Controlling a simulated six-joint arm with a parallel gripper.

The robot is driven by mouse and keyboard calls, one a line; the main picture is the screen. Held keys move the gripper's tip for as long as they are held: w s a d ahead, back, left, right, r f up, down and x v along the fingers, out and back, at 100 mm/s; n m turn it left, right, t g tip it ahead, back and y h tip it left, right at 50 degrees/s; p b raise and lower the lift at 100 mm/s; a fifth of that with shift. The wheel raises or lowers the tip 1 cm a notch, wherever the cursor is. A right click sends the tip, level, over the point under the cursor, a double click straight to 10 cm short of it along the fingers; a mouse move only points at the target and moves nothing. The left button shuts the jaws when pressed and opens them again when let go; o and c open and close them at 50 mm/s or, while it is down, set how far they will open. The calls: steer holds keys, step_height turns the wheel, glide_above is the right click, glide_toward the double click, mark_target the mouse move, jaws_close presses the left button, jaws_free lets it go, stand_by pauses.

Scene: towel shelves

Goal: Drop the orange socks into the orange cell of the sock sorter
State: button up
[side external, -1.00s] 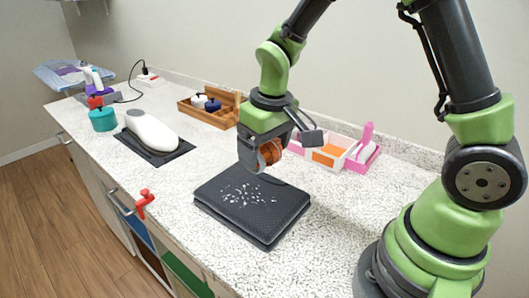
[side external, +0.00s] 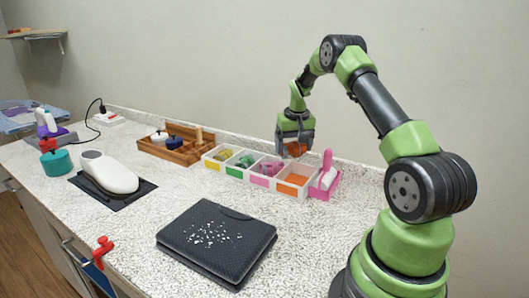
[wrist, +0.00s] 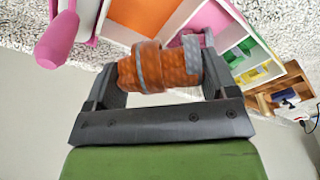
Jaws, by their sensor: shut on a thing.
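My gripper (side external: 296,150) is shut on the rolled orange socks (side external: 297,148), holding them in the air over the back right of the sock sorter. The wrist view shows the socks (wrist: 155,68) between both fingers, with a grey band round them and a grey end. The sorter is a row of white cells with coloured fronts: yellow, green, pink and orange. The orange cell (side external: 291,189) is at the right end, just below the gripper. The green (side external: 235,173) and pink (side external: 259,181) cells hold socks of like colour. The sorter also shows behind the socks in the wrist view (wrist: 211,20).
A pink caddy (side external: 325,187) with a pink-handled item stands against the sorter's right end. A wooden tray (side external: 172,151) with small pots is to its left.

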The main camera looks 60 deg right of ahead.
steer(key=shift+s+d+f+m, duration=0.15)
steer(key=shift+s+d, duration=0.2)
steer(key=shift+d, duration=0.2)
steer(key=shift+s+d+f+m, duration=0.15)
steer(key=shift+s+d, duration=0.15)
steer(key=shift+d, duration=0.2)
steer(key=shift+d+f, duration=0.1)
steer(key=shift+f, duration=2.85)
steer(key=o, duration=0.8)
steer(key=shift+s+a+r, duration=0.15)
steer(key=shift+a+r, duration=0.05)
steer(key=shift+r, duration=1.45)
steer(key=shift+s+a+r, duration=0.2)
steer(key=shift+r, duration=1.45)
steer(key=shift+s+a+r, duration=0.15)
steer(key=shift+a+r, duration=0.05)
steer(key=shift+r, duration=1.45)
